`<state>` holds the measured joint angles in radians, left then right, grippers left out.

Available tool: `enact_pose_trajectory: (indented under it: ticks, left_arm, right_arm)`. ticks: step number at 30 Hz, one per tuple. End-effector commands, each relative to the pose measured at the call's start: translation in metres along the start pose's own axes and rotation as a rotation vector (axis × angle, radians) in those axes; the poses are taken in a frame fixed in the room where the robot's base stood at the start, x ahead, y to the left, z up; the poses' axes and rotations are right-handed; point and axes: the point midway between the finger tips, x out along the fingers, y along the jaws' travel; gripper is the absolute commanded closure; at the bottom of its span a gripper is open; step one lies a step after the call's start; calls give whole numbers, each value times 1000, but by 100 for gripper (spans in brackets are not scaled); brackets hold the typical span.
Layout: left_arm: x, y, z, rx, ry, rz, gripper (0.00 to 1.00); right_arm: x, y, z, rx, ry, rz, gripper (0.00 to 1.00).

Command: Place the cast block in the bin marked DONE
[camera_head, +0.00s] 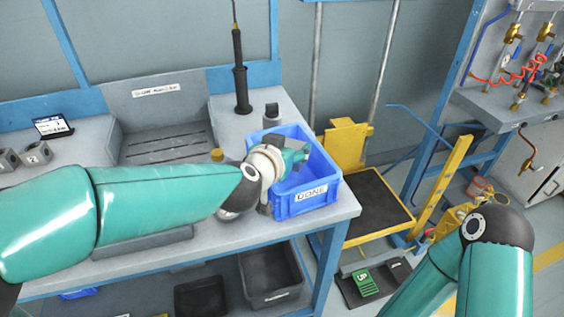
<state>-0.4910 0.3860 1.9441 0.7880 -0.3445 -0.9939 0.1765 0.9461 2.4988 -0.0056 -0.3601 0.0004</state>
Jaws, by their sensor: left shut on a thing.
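The blue bin marked DONE (318,197) stands at the right end of the bench, its label facing me. My left arm reaches across the bench to it. My left gripper (287,170) is at the bin's open top, over its left part, largely hidden behind my own wrist. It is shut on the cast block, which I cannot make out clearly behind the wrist. Whether the block touches the bin floor cannot be seen. My right arm rises at the lower right, and its gripper is not in view.
Grey blocks with holes (37,154) sit at the bench's left, near a small display (52,127). A dark upright tool (241,80) stands behind the bin. A yellow-framed cart (346,143) is right of the bench. Dark trays (270,278) lie on the lower shelf.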

Motion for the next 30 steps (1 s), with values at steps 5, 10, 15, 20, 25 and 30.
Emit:
enact_pose_trajectory:
  ticks: [5, 10, 15, 20, 25, 30]
  left_arm:
    - [9, 0, 22, 0, 3, -1, 89]
    - [8, 0, 20, 0, 3, -1, 89]
    - [10, 0, 22, 0, 2, 0, 89]
    - [12, 0, 27, 0, 2, 0, 89]
    - [14, 0, 32, 0, 1, 0, 89]
    - [14, 0, 35, 0, -6, 1, 30]
  right_arm:
    - [18, 7, 0, 0, -1, 0, 23]
    - [16, 6, 0, 0, 0, 0, 23]
    - [18, 6, 0, 0, 0, 0, 23]
    - [22, 8, 0, 0, 0, 0, 23]
    - [25, 9, 0, 0, 0, 0, 23]
    - [24, 9, 0, 0, 0, 0, 23]
